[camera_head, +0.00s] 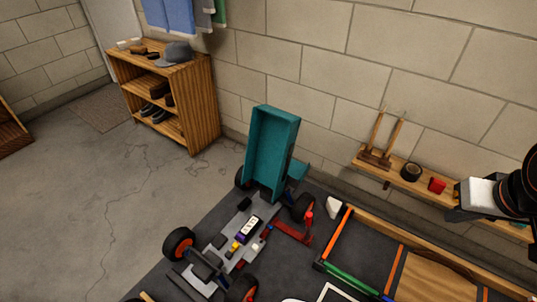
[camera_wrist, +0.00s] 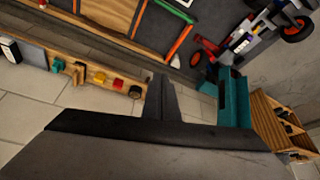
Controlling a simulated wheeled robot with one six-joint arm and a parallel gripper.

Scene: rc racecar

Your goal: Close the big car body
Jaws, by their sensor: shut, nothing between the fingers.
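The big car body (camera_head: 270,155) is a teal, box-like shell. It stands tilted up at the far end of the car chassis (camera_head: 225,240), with its hollow side facing the camera. In the wrist view the teal body (camera_wrist: 235,102) shows right of my gripper (camera_wrist: 160,95), with part of the chassis (camera_wrist: 240,42) above it. My gripper's fingers are together and empty, apart from the body. In the head view only part of my arm shows at the right edge, well right of the car.
A wall shelf (camera_head: 430,193) with a wheel (camera_head: 411,171) and a red block (camera_head: 437,185) runs along the wall at right. A wood-framed tray with orange and green strips (camera_head: 350,278) lies right of the car. A wooden rack (camera_head: 205,105) stands behind left.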

